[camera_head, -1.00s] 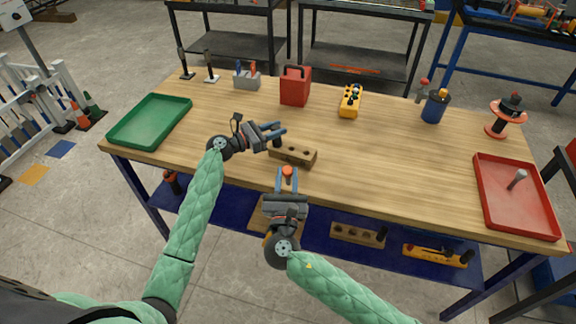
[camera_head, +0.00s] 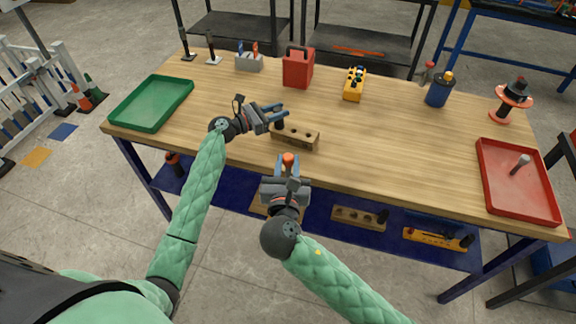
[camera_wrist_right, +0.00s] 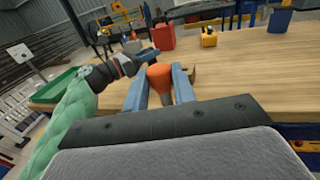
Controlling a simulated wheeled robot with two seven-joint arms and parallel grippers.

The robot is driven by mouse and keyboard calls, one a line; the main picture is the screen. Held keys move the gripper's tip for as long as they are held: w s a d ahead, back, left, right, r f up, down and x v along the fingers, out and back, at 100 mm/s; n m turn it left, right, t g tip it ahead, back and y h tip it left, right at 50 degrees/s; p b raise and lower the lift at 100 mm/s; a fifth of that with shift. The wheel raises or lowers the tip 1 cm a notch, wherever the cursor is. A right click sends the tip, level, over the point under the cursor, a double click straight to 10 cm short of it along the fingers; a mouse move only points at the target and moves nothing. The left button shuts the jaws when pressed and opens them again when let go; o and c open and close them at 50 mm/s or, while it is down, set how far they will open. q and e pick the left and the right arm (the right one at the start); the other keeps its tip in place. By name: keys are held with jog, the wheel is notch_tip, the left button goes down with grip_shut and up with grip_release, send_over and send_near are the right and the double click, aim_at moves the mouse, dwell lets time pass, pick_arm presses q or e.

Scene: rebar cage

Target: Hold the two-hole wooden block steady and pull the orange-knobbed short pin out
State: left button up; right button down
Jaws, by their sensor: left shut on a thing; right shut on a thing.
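The wooden block (camera_head: 301,138) lies near the table's front edge, with dark holes in its top. My left gripper (camera_head: 277,113) is at its left end, fingers around a dark part there; the exact contact is unclear. My right gripper (camera_head: 288,164) is shut on the orange-knobbed pin (camera_head: 288,158), in front of the block by the table edge. In the right wrist view the orange knob (camera_wrist_right: 160,76) sits between the blue fingers, with a grey part below it. The pin looks apart from the block, but its lower end is hidden.
A green tray (camera_head: 118,120) is at the left and a red tray (camera_head: 515,213) at the right. A red can (camera_head: 298,68), a yellow tool (camera_head: 354,84) and a blue canister (camera_head: 439,92) stand at the back. The table's middle right is clear.

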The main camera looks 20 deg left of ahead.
jog(key=shift+r, duration=1.35)
pick_arm(q)
jog(key=o, duration=1.2)
jog(key=shift+a, duration=0.1)
jog(key=v, duration=1.1)
jog(key=shift+s+a, duration=0.25)
jog(key=shift+s, duration=0.05)
